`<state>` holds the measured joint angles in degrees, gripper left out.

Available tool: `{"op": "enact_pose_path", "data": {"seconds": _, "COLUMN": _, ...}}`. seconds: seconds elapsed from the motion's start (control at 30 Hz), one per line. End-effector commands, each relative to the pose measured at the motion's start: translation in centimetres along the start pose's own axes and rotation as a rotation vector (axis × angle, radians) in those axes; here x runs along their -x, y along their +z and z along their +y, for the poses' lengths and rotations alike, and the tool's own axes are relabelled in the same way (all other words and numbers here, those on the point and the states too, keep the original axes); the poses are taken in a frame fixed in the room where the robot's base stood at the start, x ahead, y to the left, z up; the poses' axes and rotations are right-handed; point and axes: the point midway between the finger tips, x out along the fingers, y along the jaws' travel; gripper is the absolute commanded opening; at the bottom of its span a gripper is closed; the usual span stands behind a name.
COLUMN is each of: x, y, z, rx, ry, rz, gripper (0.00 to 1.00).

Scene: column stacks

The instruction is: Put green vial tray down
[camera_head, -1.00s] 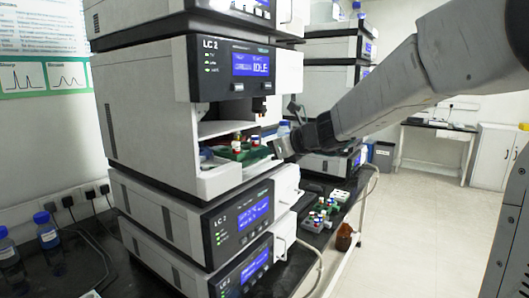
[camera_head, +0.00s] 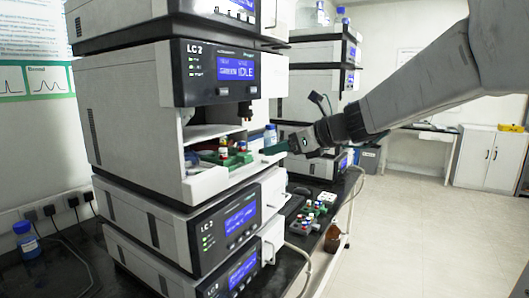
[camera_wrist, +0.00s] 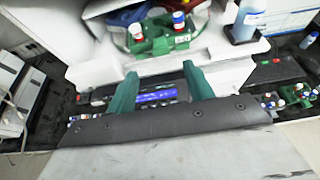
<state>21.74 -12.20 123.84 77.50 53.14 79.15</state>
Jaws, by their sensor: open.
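The green vial tray (camera_head: 238,157) sits inside the open bay of the LC 2 unit, with vials standing in it. It also shows in the wrist view (camera_wrist: 160,44), holding a white-capped vial (camera_wrist: 136,32) and a blue-capped vial with red (camera_wrist: 179,21). My gripper (camera_head: 278,147) is just outside the bay, to the right of the tray. In the wrist view its two green fingers (camera_wrist: 161,85) are spread apart with nothing between them, and the tray lies beyond them, apart from the tips.
The LC 2 unit (camera_head: 130,112) stands in a stack of instruments. A blue-capped bottle (camera_head: 270,136) stands by the bay, near my gripper. More vial trays (camera_head: 306,222) and a brown bottle (camera_head: 333,239) are on the black bench. The floor (camera_head: 430,230) at right is clear.

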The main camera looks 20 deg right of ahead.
Motion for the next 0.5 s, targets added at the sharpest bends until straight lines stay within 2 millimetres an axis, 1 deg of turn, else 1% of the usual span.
{"op": "enact_pose_path", "data": {"seconds": 0.03, "x": 0.8, "y": 0.0, "z": -0.1, "rx": -0.001, "ry": -0.004, "rz": 0.000, "gripper": 0.52}}
{"op": "enact_pose_path", "data": {"seconds": 0.13, "x": 1.7, "y": 0.0, "z": -0.1, "rx": -0.001, "ry": -0.003, "rz": -0.001, "gripper": 0.52}}
{"op": "enact_pose_path", "data": {"seconds": 0.3, "x": 2.1, "y": 0.0, "z": 0.0, "rx": 0.001, "ry": 0.000, "rz": 0.001, "gripper": 0.52}}
{"op": "enact_pose_path", "data": {"seconds": 0.37, "x": 2.1, "y": -0.2, "z": 0.5, "rx": 0.022, "ry": 0.008, "rz": 0.010, "gripper": 0.52}}
{"op": "enact_pose_path", "data": {"seconds": 0.43, "x": 2.1, "y": -0.8, "z": 2.1, "rx": 0.111, "ry": 0.040, "rz": 0.043, "gripper": 0.52}}
{"op": "enact_pose_path", "data": {"seconds": 0.47, "x": 2.1, "y": -1.3, "z": 3.3, "rx": 0.178, "ry": 0.064, "rz": 0.068, "gripper": 0.52}}
{"op": "enact_pose_path", "data": {"seconds": 0.5, "x": 2.2, "y": -2.2, "z": 5.2, "rx": 0.293, "ry": 0.106, "rz": 0.109, "gripper": 0.52}}
